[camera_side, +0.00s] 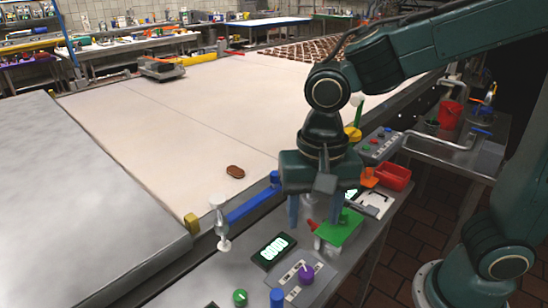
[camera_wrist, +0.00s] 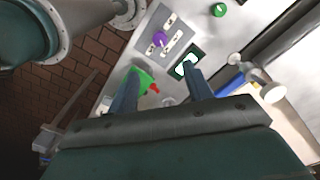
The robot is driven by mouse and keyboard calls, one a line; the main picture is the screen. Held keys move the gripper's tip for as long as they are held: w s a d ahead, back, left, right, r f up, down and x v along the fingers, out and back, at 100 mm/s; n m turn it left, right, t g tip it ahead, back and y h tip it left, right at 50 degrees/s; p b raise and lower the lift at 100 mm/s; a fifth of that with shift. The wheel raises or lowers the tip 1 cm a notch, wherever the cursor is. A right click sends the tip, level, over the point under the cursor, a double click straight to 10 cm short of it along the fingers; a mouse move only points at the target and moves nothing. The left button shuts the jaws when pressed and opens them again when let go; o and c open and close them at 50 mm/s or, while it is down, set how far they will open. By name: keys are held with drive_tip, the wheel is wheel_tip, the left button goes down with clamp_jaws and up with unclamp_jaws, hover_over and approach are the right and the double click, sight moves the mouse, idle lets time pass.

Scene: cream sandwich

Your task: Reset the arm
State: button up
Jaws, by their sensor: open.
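My gripper (camera_side: 321,212) hangs pointing down over the metal control bench in the side view, with its two blue fingers apart and nothing visible between them. It also shows in the wrist view (camera_wrist: 160,82), where its fingers are spread over the bench. A small brown oval sandwich or biscuit (camera_side: 235,171) lies on the pale conveyor belt (camera_side: 170,120), to the left of my gripper and clear of it.
The bench under my gripper holds a lit display (camera_side: 273,251), a purple knob (camera_side: 305,273), a green board (camera_side: 340,228) and red trays (camera_side: 394,176). A blue bar (camera_side: 250,203) runs along the belt's edge. A red bucket (camera_side: 450,114) stands at the right.

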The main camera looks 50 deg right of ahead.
drive_tip(key=s+d+r+n+t, duration=0.2)
drive_tip(key=s+d+r+n, duration=0.1)
drive_tip(key=d, duration=0.4)
drive_tip(key=s+d+r+n+t, duration=0.2)
drive_tip(key=s+d+n+t, duration=0.1)
drive_tip(key=d, duration=0.4)
drive_tip(key=shift+s+d+r+n, duration=0.35)
drive_tip(key=shift+s+n, duration=0.4)
drive_tip(key=shift+n, duration=0.35)
